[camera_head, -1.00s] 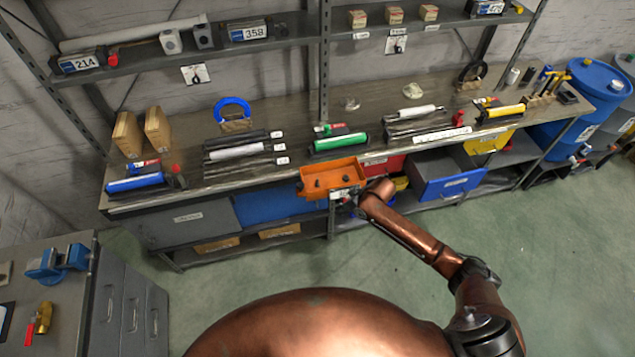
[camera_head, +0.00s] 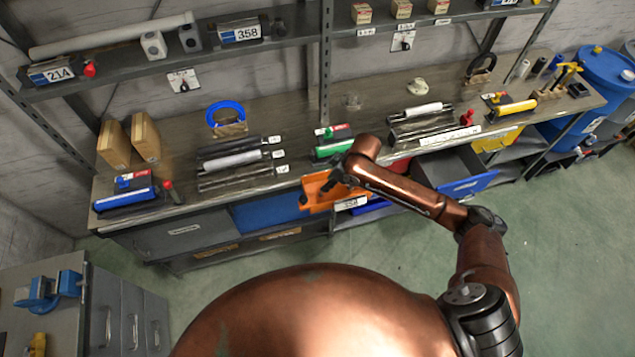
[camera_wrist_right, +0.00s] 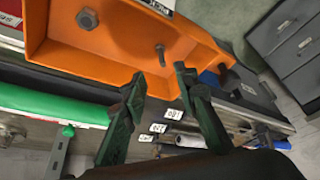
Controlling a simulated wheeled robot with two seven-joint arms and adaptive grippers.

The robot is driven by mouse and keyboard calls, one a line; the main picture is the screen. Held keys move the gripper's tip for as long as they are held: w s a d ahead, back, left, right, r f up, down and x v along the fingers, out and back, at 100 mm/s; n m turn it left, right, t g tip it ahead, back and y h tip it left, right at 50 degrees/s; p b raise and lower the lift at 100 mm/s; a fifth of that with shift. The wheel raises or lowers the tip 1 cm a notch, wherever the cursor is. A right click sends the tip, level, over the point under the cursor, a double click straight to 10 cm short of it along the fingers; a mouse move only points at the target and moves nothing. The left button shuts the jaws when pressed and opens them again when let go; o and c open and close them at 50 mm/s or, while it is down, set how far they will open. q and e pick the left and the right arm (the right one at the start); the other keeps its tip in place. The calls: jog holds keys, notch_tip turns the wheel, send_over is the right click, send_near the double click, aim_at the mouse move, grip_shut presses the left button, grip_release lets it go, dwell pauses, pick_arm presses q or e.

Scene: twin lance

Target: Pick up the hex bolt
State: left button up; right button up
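The orange tray (camera_head: 319,206) juts out at the front edge of the workbench in the head view. In the right wrist view the orange tray (camera_wrist_right: 95,66) holds a small dark bolt (camera_wrist_right: 161,54) with a head and a short shank, and a larger hexagonal piece (camera_wrist_right: 87,19) nearer its left end. I cannot tell whether that piece is a nut or a bolt head. My right gripper (camera_wrist_right: 157,88) is open and empty, its fingertips just short of the small bolt. In the head view my right arm covers part of the tray. My left gripper is out of view.
A green cylinder (camera_head: 333,147) lies on the bench behind the tray. An open blue drawer (camera_head: 467,184) is to the tray's right, beside my right arm. A shelf (camera_head: 285,42) runs above the bench. The green floor in front is clear.

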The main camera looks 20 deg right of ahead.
aim_at(321, 192)
jog(key=x, duration=0.4)
jog(key=shift+a, duration=0.2)
jog(key=shift+x, duration=1.2)
jog(key=shift+w+a+f, duration=0.1)
jog(key=shift+a+f, duration=0.05)
jog(key=shift+f, duration=0.35)
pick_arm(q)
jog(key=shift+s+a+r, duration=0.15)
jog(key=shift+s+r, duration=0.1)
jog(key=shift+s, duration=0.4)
pick_arm(e)
grip_shut()
